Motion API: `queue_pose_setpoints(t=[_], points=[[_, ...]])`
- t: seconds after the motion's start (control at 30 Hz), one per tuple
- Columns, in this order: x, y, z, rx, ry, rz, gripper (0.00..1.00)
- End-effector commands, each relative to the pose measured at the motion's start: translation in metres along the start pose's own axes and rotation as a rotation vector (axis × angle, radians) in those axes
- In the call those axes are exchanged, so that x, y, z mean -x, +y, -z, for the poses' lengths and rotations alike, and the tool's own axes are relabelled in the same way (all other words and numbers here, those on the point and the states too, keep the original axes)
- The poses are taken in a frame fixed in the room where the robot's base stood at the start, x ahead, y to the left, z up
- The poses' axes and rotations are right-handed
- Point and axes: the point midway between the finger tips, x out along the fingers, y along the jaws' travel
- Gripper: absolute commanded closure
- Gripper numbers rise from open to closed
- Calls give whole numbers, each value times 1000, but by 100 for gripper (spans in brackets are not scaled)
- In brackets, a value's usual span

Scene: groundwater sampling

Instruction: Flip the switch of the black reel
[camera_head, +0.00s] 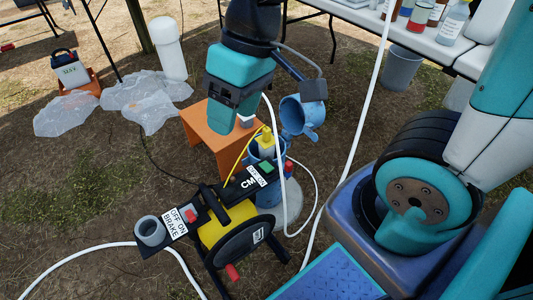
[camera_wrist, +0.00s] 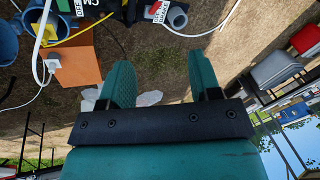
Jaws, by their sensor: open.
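The black reel (camera_head: 240,240) stands on the ground in the lower middle of the head view, with a yellow drum and a side crank. A red switch (camera_head: 190,215) sits on its left arm beside a white label reading OFF ON BRAKE. A green switch (camera_head: 267,167) sits by another OFF ON label at the top right end. In the wrist view, part of the reel (camera_wrist: 85,12) shows at the top edge, with the brake label and a grey cup. My gripper (camera_wrist: 162,80) is open and empty, its two teal fingers apart. In the head view it hangs above and behind the reel, fingers unclear.
An orange stool (camera_head: 213,143) stands behind the reel, with a blue pot (camera_head: 302,115) to its right. White tubing (camera_head: 85,248) loops over the ground and the reel. Clear plastic sheets (camera_head: 147,97) lie back left. A table (camera_head: 425,38) with bottles stands back right. Ground at left is open.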

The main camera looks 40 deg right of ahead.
Motion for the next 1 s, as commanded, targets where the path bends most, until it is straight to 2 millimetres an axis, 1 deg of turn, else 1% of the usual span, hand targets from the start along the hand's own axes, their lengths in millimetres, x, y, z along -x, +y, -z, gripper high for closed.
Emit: queue_pose_setpoints(t=[0.03, 0.07, 0.1, 0.17, 0.2, 0.27, 0.3, 0.4, 0.5, 0.53, 0.67, 0.77, 1.0], points=[[-19, 26, 13, -67, -16, -25, 43], [-28, 42, 20, -106, -19, -44, 43], [-41, 65, 28, -156, -25, -71, 43], [-60, 100, 37, -228, -35, -114, 43], [-73, 122, 41, -270, -42, -141, 43], [-92, 153, 43, -325, -55, -180, 43], [-103, 172, 43, -356, -63, -204, 43], [-126, 208, 39, -414, -82, -252, 43], [-139, 229, 34, -446, -93, -283, 43], [-142, 233, 34, -452, -96, -288, 43], [-154, 241, 31, -460, -99, -297, 43], [-169, 245, 28, -459, -100, -296, 43], [-222, 258, 19, -459, -102, -295, 43]])
